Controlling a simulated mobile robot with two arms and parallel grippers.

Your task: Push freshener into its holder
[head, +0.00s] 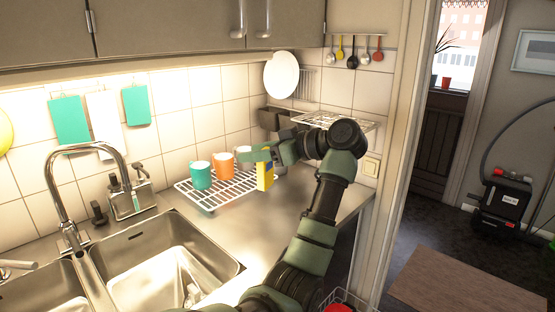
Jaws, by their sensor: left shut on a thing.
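A small yellow box with a blue lower part (265,178), which I take to be the freshener, is upright at the right end of the white wire rack. My left gripper (256,154) is at its top, shut on it; the fingers hide its upper part. I cannot tell whether the box touches the rack or counter. I cannot pick out the freshener's holder for sure; a metal caddy (129,201) with a bottle and brush stands behind the sink. My right gripper is not in view.
The wire rack (213,203) bears a teal mug (201,175), an orange mug (222,163) and a paler one (243,152). The double sink (165,262) and curved tap (68,185) are at the left. Utensils (352,58) hang at the back right. Bare counter (262,218) lies in front of the rack.

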